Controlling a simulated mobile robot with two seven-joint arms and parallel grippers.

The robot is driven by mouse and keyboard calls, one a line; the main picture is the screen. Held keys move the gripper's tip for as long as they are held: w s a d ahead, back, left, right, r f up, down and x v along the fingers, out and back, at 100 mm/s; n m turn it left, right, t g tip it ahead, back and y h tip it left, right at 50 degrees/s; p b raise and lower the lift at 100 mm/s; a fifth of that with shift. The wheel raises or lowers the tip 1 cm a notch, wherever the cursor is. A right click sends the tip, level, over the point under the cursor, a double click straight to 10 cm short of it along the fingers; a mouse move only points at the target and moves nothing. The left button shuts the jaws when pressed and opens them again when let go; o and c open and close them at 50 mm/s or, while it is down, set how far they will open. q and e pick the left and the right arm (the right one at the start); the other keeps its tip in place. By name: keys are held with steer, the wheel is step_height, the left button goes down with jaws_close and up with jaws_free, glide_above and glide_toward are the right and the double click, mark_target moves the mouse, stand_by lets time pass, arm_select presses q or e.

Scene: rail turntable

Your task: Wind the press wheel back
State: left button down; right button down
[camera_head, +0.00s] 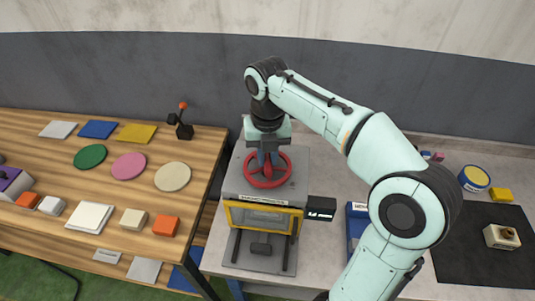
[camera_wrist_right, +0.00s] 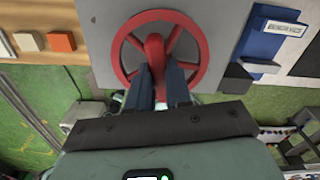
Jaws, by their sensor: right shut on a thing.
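The red press wheel (camera_head: 267,184) lies flat on top of the grey press (camera_head: 233,184), which has a yellow-framed front. My right gripper (camera_head: 267,159) points down onto the middle of the wheel. In the right wrist view, the wheel (camera_wrist_right: 202,58) shows its round rim and spokes. There the two dark fingers of my right gripper (camera_wrist_right: 158,78) stand on either side of a red raised part at the wheel's centre and are shut on it. The lower end of that part is hidden between the fingers. My left gripper is not in view.
A wooden table (camera_head: 60,178) at left holds coloured discs, blocks and plates. A small black stand with an orange ball (camera_head: 183,106) is at its back edge. Right of the press are a blue labelled holder (camera_head: 356,226), a black mat (camera_head: 470,262) and a blue-yellow tin (camera_head: 474,179).

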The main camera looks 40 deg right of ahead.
mark_target(267, 158)
steer(key=shift+n, duration=2.2)
steer(key=c, duration=1)
jaws_free()
steer(key=shift+c, duration=0.2)
step_height(267, 158, up, 13)
steer(key=shift+r, duration=0.2)
